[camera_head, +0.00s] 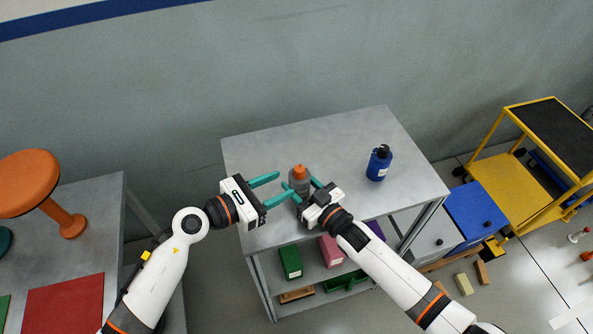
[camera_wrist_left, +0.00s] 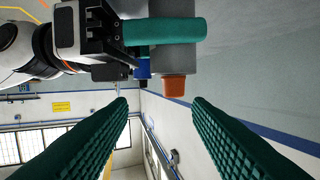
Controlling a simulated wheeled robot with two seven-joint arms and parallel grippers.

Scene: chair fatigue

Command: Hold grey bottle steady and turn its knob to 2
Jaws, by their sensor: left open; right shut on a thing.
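The grey bottle (camera_head: 299,179) stands on the grey table with its orange knob (camera_head: 299,171) on top. My right gripper (camera_head: 305,187) is shut on the grey bottle from the right and front. My left gripper (camera_head: 271,188) is open at the left of the bottle, its teal fingers pointing toward it with nothing between them. In the left wrist view the bottle (camera_wrist_left: 180,60) and its orange knob (camera_wrist_left: 174,86) show beyond the open fingers (camera_wrist_left: 160,130). The number on the knob cannot be read.
A blue bottle (camera_head: 379,163) with a black top stands on the right of the table (camera_head: 330,130). Green and pink boxes sit on the shelf below. An orange stool (camera_head: 30,180) stands on a surface at left. A yellow cart (camera_head: 500,168) is at right.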

